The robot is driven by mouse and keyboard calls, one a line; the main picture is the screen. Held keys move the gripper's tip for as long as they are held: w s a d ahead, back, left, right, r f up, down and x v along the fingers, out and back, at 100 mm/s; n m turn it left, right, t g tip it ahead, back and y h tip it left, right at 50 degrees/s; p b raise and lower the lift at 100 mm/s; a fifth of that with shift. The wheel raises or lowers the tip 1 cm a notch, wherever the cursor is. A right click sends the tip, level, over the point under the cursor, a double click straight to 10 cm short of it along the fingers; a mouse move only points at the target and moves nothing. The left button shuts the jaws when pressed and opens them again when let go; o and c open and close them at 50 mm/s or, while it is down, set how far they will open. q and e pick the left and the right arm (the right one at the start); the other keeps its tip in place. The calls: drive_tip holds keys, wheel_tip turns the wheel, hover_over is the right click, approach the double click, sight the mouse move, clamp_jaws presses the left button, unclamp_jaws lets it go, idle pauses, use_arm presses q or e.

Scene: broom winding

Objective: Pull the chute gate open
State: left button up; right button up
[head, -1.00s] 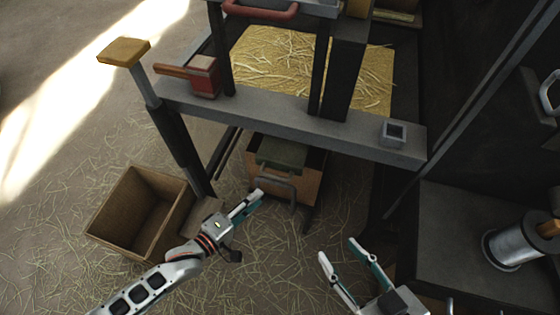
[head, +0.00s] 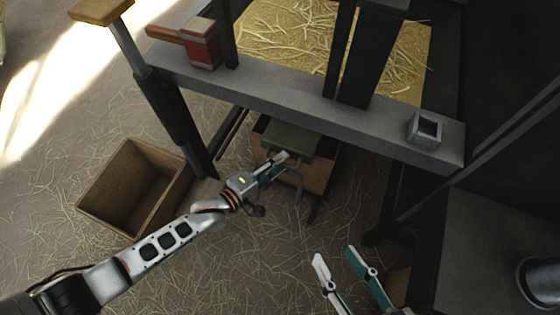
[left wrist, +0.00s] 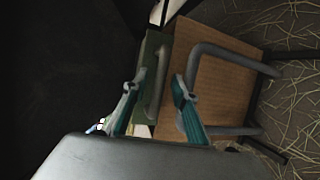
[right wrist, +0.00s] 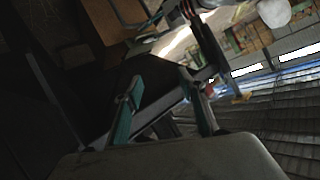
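The chute gate is a green plate (head: 290,137) with a bar handle, set at the top of a wooden box (head: 319,172) under the grey beam. In the left wrist view the green gate (left wrist: 151,48) and its handle (left wrist: 157,82) show between the fingertips. My left gripper (head: 280,163) is open, its fingers on either side of that handle; whether they touch it I cannot tell. A larger grey handle (left wrist: 230,55) is on the wooden front beside it. My right gripper (head: 336,254) is open and empty, low and to the right.
An open wooden crate (head: 130,190) stands on the straw-strewn floor at the left. The grey beam (head: 300,98) crosses above the gate, carrying a red block (head: 197,45) and a small grey socket (head: 425,128). A dark bench (head: 490,245) is at the right.

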use_arm(q)
drive_tip(key=shift+w+d, duration=0.15)
use_arm(e)
drive_tip(key=shift+a, duration=0.1)
use_arm(q)
drive_tip(key=shift+c, duration=0.4)
clamp_jaws()
use_arm(e)
drive_tip(key=shift+r, duration=0.1)
use_arm(q)
drive_tip(key=shift+s+r, duration=0.1)
drive_tip(key=shift+s, duration=0.15)
drive_tip(key=s+a+p, duration=0.2)
drive_tip(key=s+a, duration=0.1)
drive_tip(key=s, duration=0.4)
drive_tip(key=s+a+p, duration=0.2)
drive_tip(key=s, duration=0.4)
drive_tip(key=shift+s+a, duration=0.4)
use_arm(e)
drive_tip(key=d+n, duration=0.1)
drive_tip(key=d, duration=0.1)
drive_tip(key=s+d+n+h, duration=0.1)
drive_tip(key=n, duration=0.1)
drive_tip(key=shift+d+f+g, duration=0.2)
drive_tip(key=shift+d+g, duration=0.2)
